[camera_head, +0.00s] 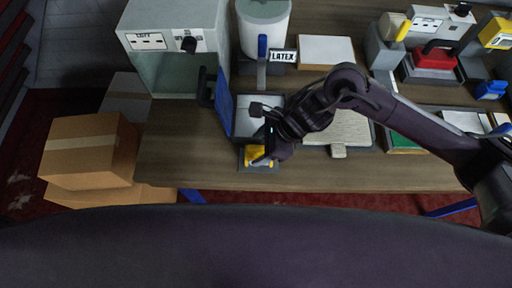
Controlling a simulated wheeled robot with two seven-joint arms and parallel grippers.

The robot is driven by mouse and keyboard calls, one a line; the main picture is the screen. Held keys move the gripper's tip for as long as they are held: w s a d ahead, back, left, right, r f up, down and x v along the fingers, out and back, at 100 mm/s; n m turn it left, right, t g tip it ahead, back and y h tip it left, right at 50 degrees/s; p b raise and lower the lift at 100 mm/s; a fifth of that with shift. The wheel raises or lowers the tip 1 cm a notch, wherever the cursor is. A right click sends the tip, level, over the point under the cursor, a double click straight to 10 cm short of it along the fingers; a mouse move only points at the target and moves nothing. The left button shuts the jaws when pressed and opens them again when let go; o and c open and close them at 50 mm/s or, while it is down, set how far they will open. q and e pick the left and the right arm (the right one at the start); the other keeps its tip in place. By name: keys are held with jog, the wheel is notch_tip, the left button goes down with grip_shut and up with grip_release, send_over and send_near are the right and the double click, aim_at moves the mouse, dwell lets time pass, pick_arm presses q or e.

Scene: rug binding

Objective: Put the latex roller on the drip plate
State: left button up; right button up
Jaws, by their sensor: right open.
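A small yellow piece (258,156), probably part of the latex roller, lies over a small dark plate (258,169), probably the drip plate, near the table's front edge. My right gripper (264,148) is open, right at the yellow piece, and partly covers it. Whether its fingers touch the piece I cannot tell. A white container (263,28) stands at the back behind a LATEX label (284,57). My left gripper is not in view.
A grey cabinet (180,75) stands at the table's left, with a blue panel (225,102) beside it. A dark-rimmed tray (244,105) lies behind my gripper. A beige rug piece (345,128) lies to the right. Cardboard boxes (90,150) stand left of the table.

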jog(key=b+v, duration=0.1)
jog(key=v, duration=0.8)
jog(key=shift+d+r+b, duration=0.2)
jog(key=shift+r+b, duration=0.1)
jog(key=shift+b, duration=0.05)
jog(key=shift+s+f, duration=0.1)
